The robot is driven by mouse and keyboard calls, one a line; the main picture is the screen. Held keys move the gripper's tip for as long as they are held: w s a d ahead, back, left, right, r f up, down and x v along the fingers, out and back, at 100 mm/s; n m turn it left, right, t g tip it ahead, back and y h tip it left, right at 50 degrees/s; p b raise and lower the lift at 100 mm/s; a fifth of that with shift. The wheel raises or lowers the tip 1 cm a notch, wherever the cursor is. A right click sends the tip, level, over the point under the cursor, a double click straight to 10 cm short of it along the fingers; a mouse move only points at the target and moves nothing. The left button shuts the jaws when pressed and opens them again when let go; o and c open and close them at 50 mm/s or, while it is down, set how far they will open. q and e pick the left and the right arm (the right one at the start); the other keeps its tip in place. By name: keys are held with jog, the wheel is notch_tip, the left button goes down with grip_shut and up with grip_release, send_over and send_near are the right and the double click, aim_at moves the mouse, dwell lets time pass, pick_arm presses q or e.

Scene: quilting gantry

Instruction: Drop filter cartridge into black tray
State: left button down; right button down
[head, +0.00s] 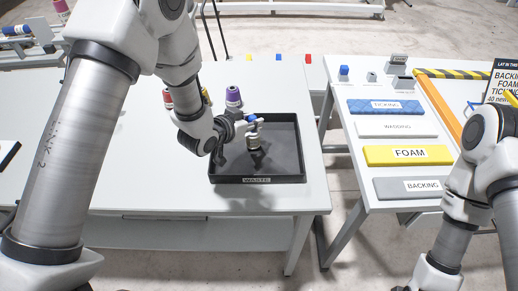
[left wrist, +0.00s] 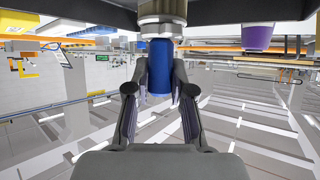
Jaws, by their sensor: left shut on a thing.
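The black tray (head: 287,179), labelled WASTE on its front wall, lies on the white table. My left gripper (head: 248,124) is over the tray and shut on the filter cartridge (head: 254,141), which has a blue end and a metallic, beige-grey body. The cartridge appears upright and within the tray's outline; the exact gap to its floor is hard to tell. In the left wrist view the cartridge's blue part (left wrist: 160,68) sits between the two fingers. My right arm shows at the right edge, but its gripper is out of view.
A purple spool (head: 233,96) stands just behind the tray, with other spools partly hidden by my left arm. A second table on the right holds a blue ticking block (head: 384,107), a yellow foam block (head: 408,155) and others. A floor gap separates the tables.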

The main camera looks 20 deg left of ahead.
pick_arm(q)
jog(key=shift+a, duration=0.25)
jog(key=c, duration=0.9)
grip_release()
jog(key=shift+d, duration=0.15)
jog(key=v, duration=1.2)
jog(key=shift+s, duration=0.1)
jog(key=shift+f, duration=0.1)
